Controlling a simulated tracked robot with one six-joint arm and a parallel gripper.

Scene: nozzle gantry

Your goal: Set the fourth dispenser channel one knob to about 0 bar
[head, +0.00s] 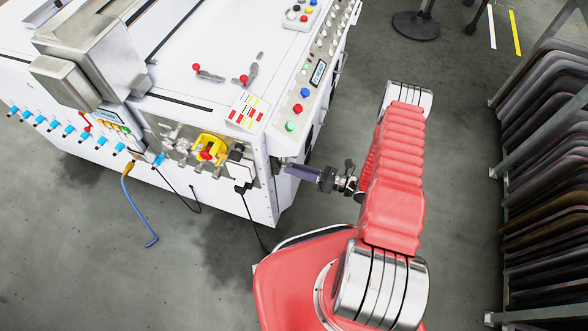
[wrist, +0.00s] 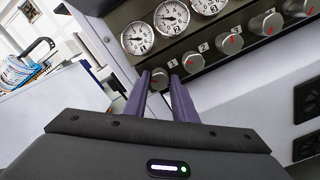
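A dark panel (wrist: 150,62) in the wrist view carries a slanted row of round grey knobs with red pointer marks, labelled 1 to 4. The lower-left end knob (wrist: 158,79) is between the two purple fingertips of my gripper (wrist: 160,76). The fingers look open on either side of it; contact is not clear. Its pointer angle is too small to read. A second knob (wrist: 193,63) is just right of the fingers. White dial gauges (wrist: 138,38) sit above the knobs. In the head view, my gripper (head: 301,172) points left at the white machine's end (head: 270,185); the knobs are hidden there.
More knobs (wrist: 229,43) run up to the right, close beside my right finger. A black vent (wrist: 306,104) is at the right. In the head view, a cable (head: 255,222) hangs near the machine's corner, and a rack (head: 548,170) stands at right.

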